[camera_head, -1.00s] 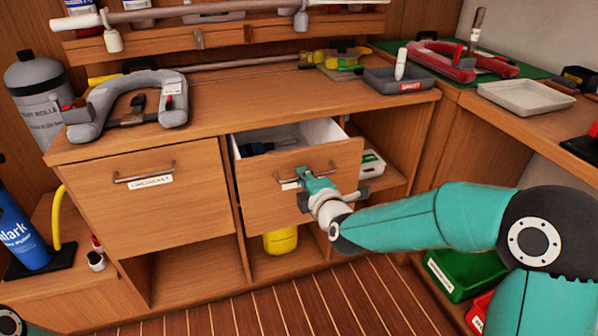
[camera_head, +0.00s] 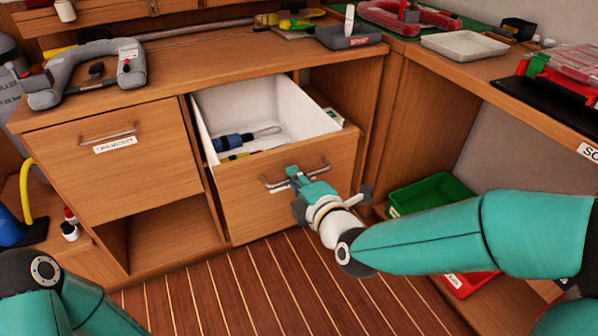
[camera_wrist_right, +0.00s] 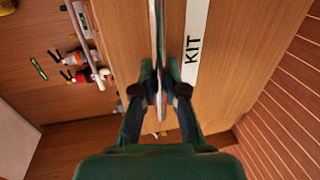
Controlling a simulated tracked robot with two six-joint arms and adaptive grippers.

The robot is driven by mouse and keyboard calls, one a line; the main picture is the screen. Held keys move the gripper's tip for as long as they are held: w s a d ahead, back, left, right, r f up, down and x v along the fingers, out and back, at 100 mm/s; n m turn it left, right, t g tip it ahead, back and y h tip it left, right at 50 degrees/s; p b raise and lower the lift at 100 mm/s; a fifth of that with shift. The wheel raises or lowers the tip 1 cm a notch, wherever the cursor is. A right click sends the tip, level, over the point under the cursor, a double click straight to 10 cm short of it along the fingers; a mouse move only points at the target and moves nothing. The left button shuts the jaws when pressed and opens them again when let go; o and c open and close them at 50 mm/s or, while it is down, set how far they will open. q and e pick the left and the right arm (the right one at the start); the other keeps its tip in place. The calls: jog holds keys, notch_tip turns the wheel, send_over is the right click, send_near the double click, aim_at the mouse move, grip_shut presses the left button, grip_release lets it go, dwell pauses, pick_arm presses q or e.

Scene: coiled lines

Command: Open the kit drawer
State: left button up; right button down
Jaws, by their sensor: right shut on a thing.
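The kit drawer (camera_head: 245,200) stands well out of the wooden cabinet, its white inside showing. A blue-handled tool (camera_head: 232,141) and a yellow item lie in it. My right gripper (camera_head: 296,177) is shut on the drawer's metal bar handle (camera_head: 316,176). In the right wrist view the fingers (camera_wrist_right: 157,92) close around the handle bar (camera_wrist_right: 160,50), beside a white label reading KIT (camera_wrist_right: 193,50). In the head view the gripper covers part of the drawer front. My left arm shows at the lower left, but its gripper is out of view.
The lifejacket drawer (camera_head: 160,170) to the left is shut. A green bin (camera_head: 430,192) and a red bin (camera_head: 468,282) stand low on the right. A grey tray (camera_head: 348,38) is on the cabinet top. The plank floor (camera_head: 235,290) in front is clear.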

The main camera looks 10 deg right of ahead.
jog(key=shift+s+d+f, duration=0.1)
jog(key=shift+s+f, duration=0.1)
jog(key=c, duration=1.2)
grip_release()
jog(key=shift+w, duration=0.1)
jog(key=shift+r, duration=0.1)
jog(key=v, duration=0.7)
jog(key=shift+s, duration=0.3)
